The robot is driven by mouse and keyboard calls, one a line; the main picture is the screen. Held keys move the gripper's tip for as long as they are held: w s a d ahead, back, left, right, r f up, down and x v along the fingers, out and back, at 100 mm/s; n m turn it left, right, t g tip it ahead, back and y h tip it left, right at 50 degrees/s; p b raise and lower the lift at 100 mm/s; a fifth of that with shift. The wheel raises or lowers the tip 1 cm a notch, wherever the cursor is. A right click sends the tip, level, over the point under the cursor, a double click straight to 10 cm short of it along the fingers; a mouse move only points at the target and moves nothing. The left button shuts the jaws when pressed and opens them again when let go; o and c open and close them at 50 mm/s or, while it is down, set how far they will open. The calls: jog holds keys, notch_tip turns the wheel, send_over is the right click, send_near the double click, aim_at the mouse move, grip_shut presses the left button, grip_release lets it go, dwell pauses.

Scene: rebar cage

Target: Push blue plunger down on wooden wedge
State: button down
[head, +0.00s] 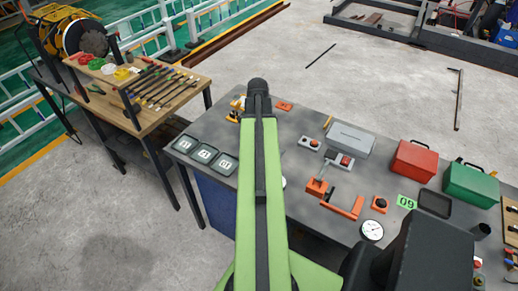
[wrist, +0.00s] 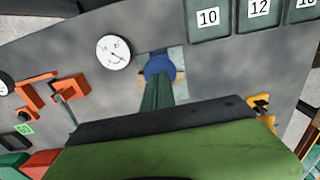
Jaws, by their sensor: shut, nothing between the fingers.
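The blue plunger (wrist: 158,67) shows as a round blue cap in the upper middle of the wrist view. Small tan wooden parts, likely the wooden wedge (wrist: 178,77), show just beside and below it, on a pale teal patch. My gripper (wrist: 157,88) is shut and empty, its green fingers pointing at the plunger. The tips overlap the plunger's lower edge in the picture; I cannot tell whether they touch it. In the head view my arm hides the plunger, the wedge and the gripper.
A white dial gauge (wrist: 113,52) lies left of the plunger. Numbered trays (wrist: 208,22) are at upper right. Orange clamps (wrist: 38,98) are at left. In the head view, a red box (head: 413,160) and a green box (head: 470,184) stand on the grey table's right side.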

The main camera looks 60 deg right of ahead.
jog(key=shift+f+b, duration=1.4)
jog(key=shift+f, duration=0.05)
dwell(0.3)
notch_tip(320, 180, up, 7)
jog(key=p, duration=0.7)
jog(key=shift+r, duration=0.15)
